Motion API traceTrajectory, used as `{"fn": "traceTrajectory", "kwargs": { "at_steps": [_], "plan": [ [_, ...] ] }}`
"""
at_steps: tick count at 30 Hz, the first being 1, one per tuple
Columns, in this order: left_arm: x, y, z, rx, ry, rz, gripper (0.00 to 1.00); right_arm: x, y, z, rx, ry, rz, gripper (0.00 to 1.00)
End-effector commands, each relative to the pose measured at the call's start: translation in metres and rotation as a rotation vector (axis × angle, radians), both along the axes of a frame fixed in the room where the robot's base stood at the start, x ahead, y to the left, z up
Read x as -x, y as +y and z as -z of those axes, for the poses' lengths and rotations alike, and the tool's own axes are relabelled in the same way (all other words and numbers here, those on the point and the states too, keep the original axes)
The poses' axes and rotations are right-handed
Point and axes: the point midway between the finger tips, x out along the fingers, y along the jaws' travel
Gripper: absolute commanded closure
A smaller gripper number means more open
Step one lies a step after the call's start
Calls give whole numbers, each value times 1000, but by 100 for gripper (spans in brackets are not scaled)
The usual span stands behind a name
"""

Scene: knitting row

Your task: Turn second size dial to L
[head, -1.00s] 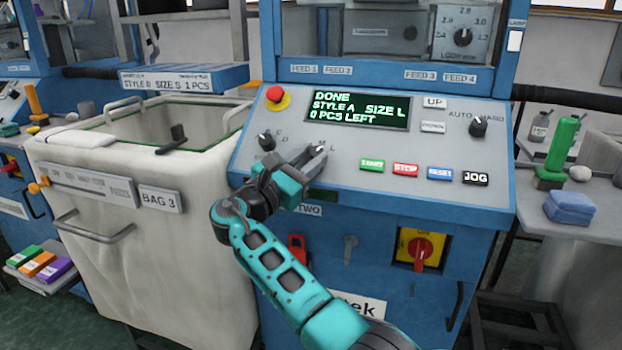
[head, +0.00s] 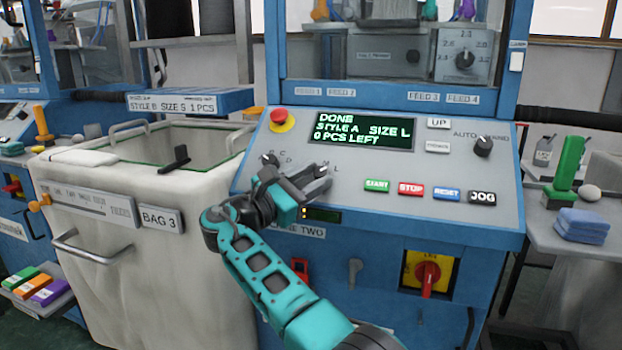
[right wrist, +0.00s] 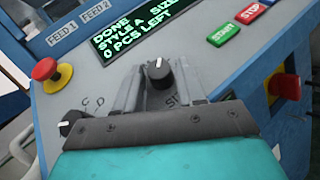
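The size dial (right wrist: 159,73) is a black knob with a white pointer mark on the sloping grey panel (head: 350,170). In the right wrist view its mark points up toward the display, and part of a "SI" label shows below it. My right gripper (head: 311,180) is at the dial, with one finger on each side of the knob in the right wrist view (right wrist: 160,88). The fingers look apart, with narrow gaps beside the knob; any contact is unclear. In the head view the gripper hides the dial. The display (head: 362,133) reads DONE, STYLE A, SIZE L, 0 PCS LEFT. My left gripper is not in view.
Another black dial (right wrist: 72,122) is at lower left in the wrist view, partly covered by my gripper. A red stop button (head: 280,116) is above left. START (head: 376,186), STOP, RESET and JOG buttons lie right of the gripper. A white bag bin (head: 150,270) stands left.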

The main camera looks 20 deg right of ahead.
Motion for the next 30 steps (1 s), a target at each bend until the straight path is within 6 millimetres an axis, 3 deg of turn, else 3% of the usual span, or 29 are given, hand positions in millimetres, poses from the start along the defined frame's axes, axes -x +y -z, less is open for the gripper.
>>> {"fn": "traceTrajectory", "kwargs": {
  "at_steps": [5, 16, 26, 30],
  "plan": [
    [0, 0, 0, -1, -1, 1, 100, 0, 0, 0, 2, 0, 0, 44],
    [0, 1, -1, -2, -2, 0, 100, 4, 9, 1, 2, 2, -2, 44],
    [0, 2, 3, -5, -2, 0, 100, 35, 73, 16, 2, 1, -5, 44],
    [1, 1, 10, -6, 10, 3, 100, 42, 88, 19, 4, -4, -3, 44]
  ]
}}
